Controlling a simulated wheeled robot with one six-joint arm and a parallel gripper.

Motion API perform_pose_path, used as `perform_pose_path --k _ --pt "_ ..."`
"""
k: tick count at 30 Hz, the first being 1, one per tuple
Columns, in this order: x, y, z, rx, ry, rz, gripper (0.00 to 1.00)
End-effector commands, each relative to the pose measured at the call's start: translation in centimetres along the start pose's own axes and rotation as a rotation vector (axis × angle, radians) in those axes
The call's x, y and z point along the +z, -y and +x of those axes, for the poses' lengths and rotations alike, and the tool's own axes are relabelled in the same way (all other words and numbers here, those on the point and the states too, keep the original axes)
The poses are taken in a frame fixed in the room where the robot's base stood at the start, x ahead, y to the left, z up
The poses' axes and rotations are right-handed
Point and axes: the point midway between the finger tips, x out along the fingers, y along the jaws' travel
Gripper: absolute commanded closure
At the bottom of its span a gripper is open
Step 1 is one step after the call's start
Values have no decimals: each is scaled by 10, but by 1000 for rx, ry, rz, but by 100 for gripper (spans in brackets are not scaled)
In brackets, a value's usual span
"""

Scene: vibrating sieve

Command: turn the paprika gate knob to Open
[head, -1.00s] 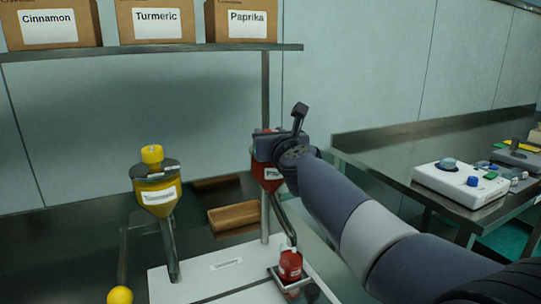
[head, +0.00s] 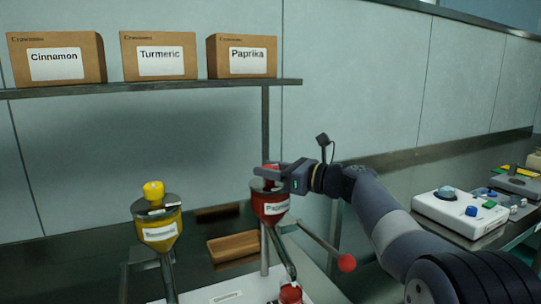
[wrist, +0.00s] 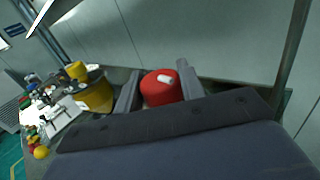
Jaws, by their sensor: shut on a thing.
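The red paprika hopper (head: 270,208), with a white label, stands on a post in the middle of the head view. Its red knob (head: 270,171) is on top, partly covered by my gripper (head: 272,178). My gripper reaches in from the right and is shut on the knob. I cannot read any Open or Shut marking on the hopper.
A yellow hopper (head: 158,228) with a yellow knob stands to the left. A red jar (head: 290,293) is below the paprika spout. A red-balled lever (head: 346,263) sticks out to the right. Boxes, including Paprika (head: 241,56), sit on a shelf (head: 150,89) above.

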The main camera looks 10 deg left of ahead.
Motion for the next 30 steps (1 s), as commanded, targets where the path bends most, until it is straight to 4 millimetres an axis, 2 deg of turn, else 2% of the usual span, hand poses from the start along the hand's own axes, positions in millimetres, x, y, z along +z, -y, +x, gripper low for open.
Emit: perform_pose_path --k 1,12,29,30 --pt "5 2 0 21 -2 3 86" --pt "2 1 0 136 2 1 86" --pt "-1 0 0 156 2 1 86" --pt "-1 0 0 156 2 1 60"
